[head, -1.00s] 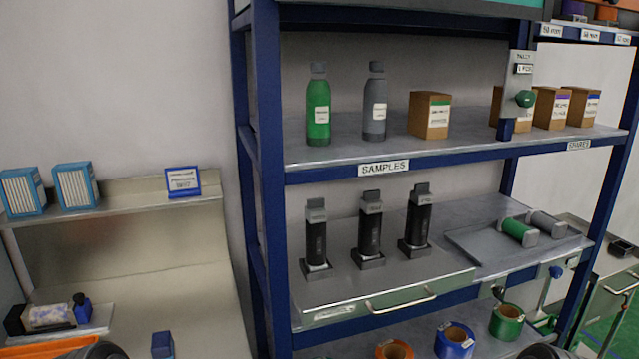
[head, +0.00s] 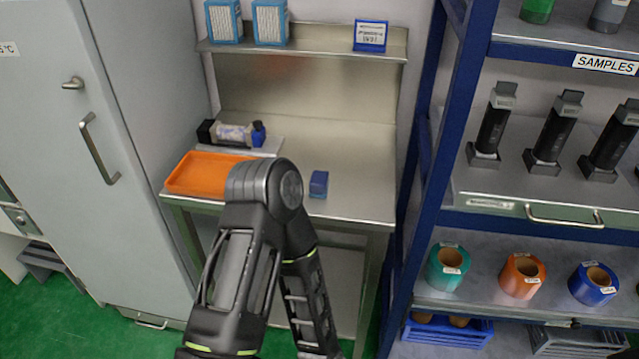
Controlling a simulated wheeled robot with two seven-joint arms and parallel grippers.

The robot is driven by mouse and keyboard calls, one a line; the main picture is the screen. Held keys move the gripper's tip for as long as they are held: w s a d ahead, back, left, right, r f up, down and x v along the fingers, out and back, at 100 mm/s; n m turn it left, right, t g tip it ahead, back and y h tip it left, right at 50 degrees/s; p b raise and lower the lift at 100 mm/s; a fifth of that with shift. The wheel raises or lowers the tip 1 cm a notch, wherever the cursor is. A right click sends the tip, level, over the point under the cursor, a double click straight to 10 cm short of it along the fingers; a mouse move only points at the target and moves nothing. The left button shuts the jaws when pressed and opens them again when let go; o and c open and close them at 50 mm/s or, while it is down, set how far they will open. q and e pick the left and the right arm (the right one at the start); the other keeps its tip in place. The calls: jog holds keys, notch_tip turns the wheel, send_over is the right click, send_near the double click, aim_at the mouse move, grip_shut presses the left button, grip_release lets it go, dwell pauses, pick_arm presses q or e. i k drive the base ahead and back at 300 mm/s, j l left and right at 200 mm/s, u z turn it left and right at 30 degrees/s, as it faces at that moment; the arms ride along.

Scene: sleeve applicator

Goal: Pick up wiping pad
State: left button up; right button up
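A small blue block (head: 319,184), which may be the wiping pad, stands on the steel workbench (head: 358,170) near its front edge. It is just right of the elbow of my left arm in the head view and looks apart from it. No other thing that looks like a wiping pad shows clearly. My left arm rises from the bottom of the view, but its gripper does not show. My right gripper is also out of view.
An orange tray (head: 190,176) lies at the bench's left front, partly behind my arm. Behind it a bottle-like device (head: 235,134) rests on a plate. A grey cabinet (head: 60,170) stands left, a blue rack (head: 452,130) right. The bench's right part is clear.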

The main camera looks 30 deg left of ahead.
aim_at(320, 182)
jog(key=j+z, duration=0.1)
jog(key=z, duration=0.75)
jog(key=k+j+z, duration=0.2)
jog(key=j+z, duration=0.2)
jog(key=k+j+z, duration=0.3)
jog(key=j+z, duration=0.15)
jog(key=k+j+z, duration=0.4)
jog(key=k+j, duration=0.35)
jog(key=k+j+z, duration=0.1)
jog(key=k+j, duration=0.25)
jog(key=k, duration=0.15)
